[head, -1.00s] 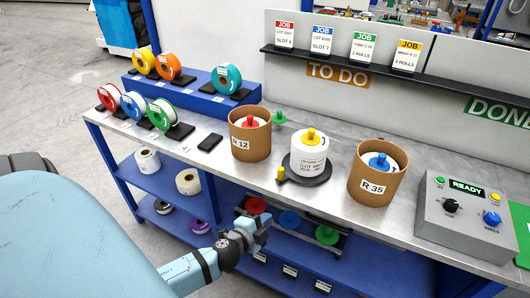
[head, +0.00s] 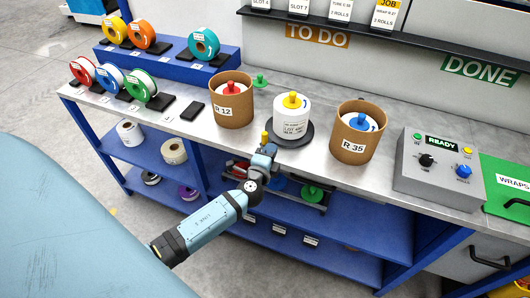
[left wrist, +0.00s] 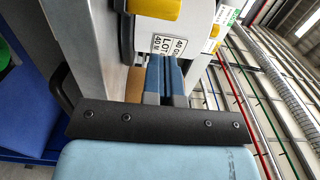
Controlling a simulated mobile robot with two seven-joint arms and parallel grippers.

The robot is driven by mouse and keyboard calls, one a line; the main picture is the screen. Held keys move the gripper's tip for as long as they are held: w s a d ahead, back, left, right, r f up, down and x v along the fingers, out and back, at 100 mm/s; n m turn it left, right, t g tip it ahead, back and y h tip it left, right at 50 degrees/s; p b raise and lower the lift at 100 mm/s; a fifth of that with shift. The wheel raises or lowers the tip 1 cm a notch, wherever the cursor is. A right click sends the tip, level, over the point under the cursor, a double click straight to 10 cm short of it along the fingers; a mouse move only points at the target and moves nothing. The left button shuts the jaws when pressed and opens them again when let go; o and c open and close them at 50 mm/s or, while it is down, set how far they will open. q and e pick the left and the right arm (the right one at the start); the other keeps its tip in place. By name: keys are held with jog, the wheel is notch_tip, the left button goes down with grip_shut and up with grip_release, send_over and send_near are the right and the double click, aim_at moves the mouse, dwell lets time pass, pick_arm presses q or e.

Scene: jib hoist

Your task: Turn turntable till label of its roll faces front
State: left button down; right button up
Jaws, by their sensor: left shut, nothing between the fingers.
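The turntable (head: 306,137) is a dark round disc on the grey bench, with an upright yellow peg (head: 265,137) at its left edge. A white roll (head: 292,108) with a yellow knob on top stands on it. The roll's printed label (head: 293,130) shows on its near side. My left gripper (head: 267,150) is at the bench's front edge, close to the peg. In the left wrist view its blue fingers (left wrist: 165,76) are shut and empty, with the peg (left wrist: 155,8) and label (left wrist: 168,45) beyond them. Contact with the peg cannot be told. My right gripper is not in view.
Cardboard tubs R 12 (head: 232,105) and R 35 (head: 354,139) stand on either side of the turntable. A control box (head: 439,165) reading READY is at the right. Coloured spools fill the left end. A blue shelf (head: 345,215) lies below the bench.

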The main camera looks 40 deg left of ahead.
aim_at(265, 144)
pick_arm(q)
jog(key=shift+w+a, duration=0.35)
jog(key=shift+a, duration=0.45)
jog(key=shift+w+a, duration=0.35)
jog(key=shift+a, duration=0.4)
jog(key=a+h+b, duration=0.1)
jog(key=a+m+h+b, duration=0.1)
jog(key=m+h+b, duration=0.1)
jog(key=shift+w+a+f+t+b, duration=0.15)
jog(key=shift+a+f+t+b, duration=0.15)
jog(key=shift+a+b, duration=0.1)
jog(key=shift+a+r+m+h, duration=0.2)
jog(key=shift+a+m+h, duration=0.1)
jog(key=shift+h, duration=0.2)
jog(key=shift+d+r, duration=0.1)
jog(key=shift+w, duration=0.1)
